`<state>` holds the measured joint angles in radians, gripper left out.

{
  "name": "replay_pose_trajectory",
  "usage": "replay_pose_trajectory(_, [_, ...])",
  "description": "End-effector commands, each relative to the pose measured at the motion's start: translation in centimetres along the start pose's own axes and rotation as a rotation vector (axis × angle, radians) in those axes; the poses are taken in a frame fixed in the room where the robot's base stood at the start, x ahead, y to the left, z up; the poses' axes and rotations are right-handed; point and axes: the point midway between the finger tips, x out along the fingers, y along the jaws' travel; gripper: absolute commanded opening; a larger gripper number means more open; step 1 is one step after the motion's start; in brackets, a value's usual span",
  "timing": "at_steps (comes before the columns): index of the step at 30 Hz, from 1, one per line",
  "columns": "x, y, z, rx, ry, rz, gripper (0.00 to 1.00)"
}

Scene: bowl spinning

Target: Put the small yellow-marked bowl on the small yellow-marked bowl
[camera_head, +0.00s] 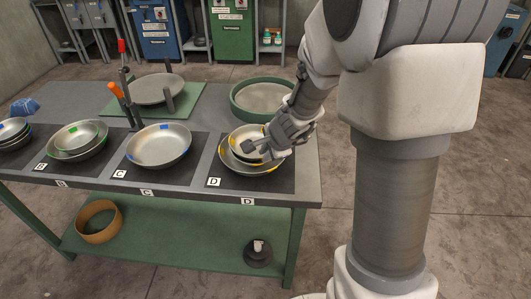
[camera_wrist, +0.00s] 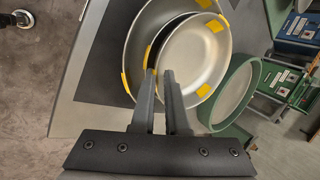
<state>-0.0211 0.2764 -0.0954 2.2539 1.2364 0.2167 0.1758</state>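A small metal bowl with yellow marks (camera_head: 246,134) is over mat D at the table's right. It also shows in the wrist view (camera_wrist: 202,52). It sits in or just above a larger yellow-marked bowl (camera_head: 234,162), seen around it in the wrist view (camera_wrist: 146,30). A dark gap shows between their rims at the left in the wrist view. My gripper (camera_wrist: 159,74) has its fingers close together, with the small bowl's near rim between the tips. Whether the small bowl touches the larger one is unclear. A second small yellow-marked bowl cannot be made out.
Left of it stand a blue-marked bowl (camera_head: 159,146) on mat C, green-marked bowls (camera_head: 77,139), and more bowls (camera_head: 12,128) at the far left. Behind are a green ring-shaped fixture (camera_head: 262,98), a round plate (camera_head: 158,88) and upright clamps (camera_head: 127,100).

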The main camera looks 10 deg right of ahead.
Motion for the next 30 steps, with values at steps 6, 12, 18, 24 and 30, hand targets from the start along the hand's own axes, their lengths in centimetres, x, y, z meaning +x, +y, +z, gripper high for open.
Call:
replay_pose_trajectory(6, [0.1, 0.2, 0.1, 0.0, -0.002, 0.004, 0.16])
replay_pose_trajectory(12, [-0.4, 0.1, 0.1, 0.0, -0.002, 0.003, 0.16])
replay_pose_trajectory(18, [-1.2, 0.1, 0.1, 0.0, -0.001, 0.002, 0.16])
replay_pose_trajectory(24, [-2.0, 0.1, 0.0, 0.001, -0.001, 0.002, 0.16])
replay_pose_trajectory(30, [-2.8, 0.0, 0.0, 0.0, -0.001, 0.001, 0.16])
